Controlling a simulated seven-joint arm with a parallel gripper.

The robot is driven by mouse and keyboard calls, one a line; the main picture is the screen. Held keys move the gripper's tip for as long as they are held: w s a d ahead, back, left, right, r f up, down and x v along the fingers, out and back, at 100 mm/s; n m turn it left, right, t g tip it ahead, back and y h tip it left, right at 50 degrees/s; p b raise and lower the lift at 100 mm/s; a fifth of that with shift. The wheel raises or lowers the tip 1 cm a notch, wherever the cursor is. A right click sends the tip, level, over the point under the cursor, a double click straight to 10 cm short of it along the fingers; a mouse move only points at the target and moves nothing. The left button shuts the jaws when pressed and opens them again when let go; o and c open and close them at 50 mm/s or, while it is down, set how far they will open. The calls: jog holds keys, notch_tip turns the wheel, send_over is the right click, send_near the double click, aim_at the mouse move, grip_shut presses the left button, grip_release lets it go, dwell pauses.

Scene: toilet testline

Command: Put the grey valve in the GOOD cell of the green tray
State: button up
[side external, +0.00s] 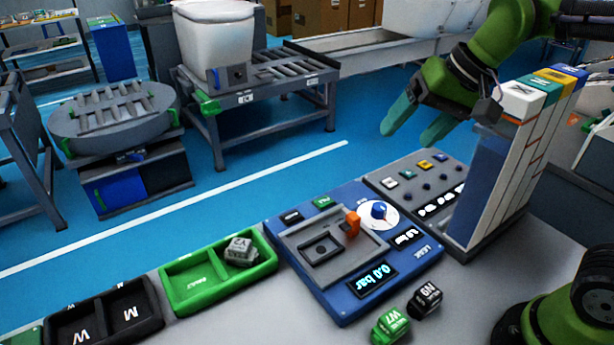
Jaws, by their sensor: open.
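The grey valve (240,252), a small block with dark markings on top, sits tilted in the right cell of the green tray (175,294). The tray's left cell is empty and bears a small label that I cannot read for certain. The valve covers most of the floor of its cell, so no label shows there. My gripper (409,136) has two teal fingers apart with nothing between them. It is raised, well up and to the right of the tray and the valve.
A blue test station (345,305) with an orange lever and "0.0 bar" display stands right of the tray. A black tray (150,300) lies left. Green (391,325) and black (425,298) blocks lie in front. A tall rack (510,170) stands below my arm.

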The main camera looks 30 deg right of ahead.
jog(key=s+d+f+t, duration=0.1)
jog(key=s+d+f, duration=0.1)
jog(key=s, duration=0.2)
jog(key=s+d+f+n+t, duration=0.1)
jog(key=s+f, duration=0.1)
jog(key=s, duration=0.2)
jog(key=shift+s+d+f+h, duration=0.15)
jog(key=shift+d+f+h, duration=0.15)
jog(key=shift+d+f, duration=0.1)
dwell(0.5)
